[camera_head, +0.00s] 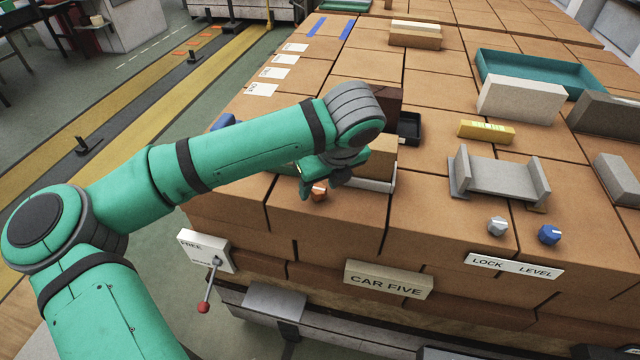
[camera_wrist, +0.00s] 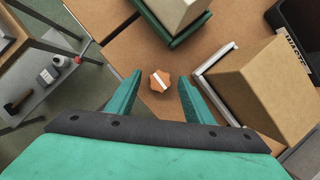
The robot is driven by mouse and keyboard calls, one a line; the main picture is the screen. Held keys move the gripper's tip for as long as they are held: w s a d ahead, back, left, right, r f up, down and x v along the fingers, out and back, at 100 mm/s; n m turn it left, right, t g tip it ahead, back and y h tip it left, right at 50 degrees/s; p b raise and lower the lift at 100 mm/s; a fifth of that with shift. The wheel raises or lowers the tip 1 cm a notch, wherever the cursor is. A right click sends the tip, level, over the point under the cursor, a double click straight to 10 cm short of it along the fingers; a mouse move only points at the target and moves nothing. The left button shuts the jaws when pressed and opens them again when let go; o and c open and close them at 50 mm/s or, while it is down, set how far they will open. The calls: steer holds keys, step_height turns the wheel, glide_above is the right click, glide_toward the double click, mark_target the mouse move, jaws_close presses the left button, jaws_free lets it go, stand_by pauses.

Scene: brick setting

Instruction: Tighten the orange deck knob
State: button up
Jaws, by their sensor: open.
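The orange deck knob (camera_head: 319,191) sits on the brown brick deck (camera_head: 330,228) near its front edge. In the wrist view the orange knob (camera_wrist: 159,81) has a white line across its top and lies beyond and between my fingertips. My gripper (camera_wrist: 159,88) is open, with one green finger on each side of the knob's line of sight. In the head view my gripper (camera_head: 322,180) is just above the knob and partly covers it. I cannot tell whether either finger touches the knob.
A tan block (camera_wrist: 262,85) in a pale metal frame stands close right of the knob. A grey knob (camera_head: 497,226) and a blue knob (camera_head: 549,234) sit farther right, behind the LOCK LEVEL plate (camera_head: 514,266). A red-tipped lever (camera_head: 204,306) hangs at the front left.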

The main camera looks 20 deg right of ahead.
steer(key=shift+c, duration=0.2)
steer(key=c, duration=1)
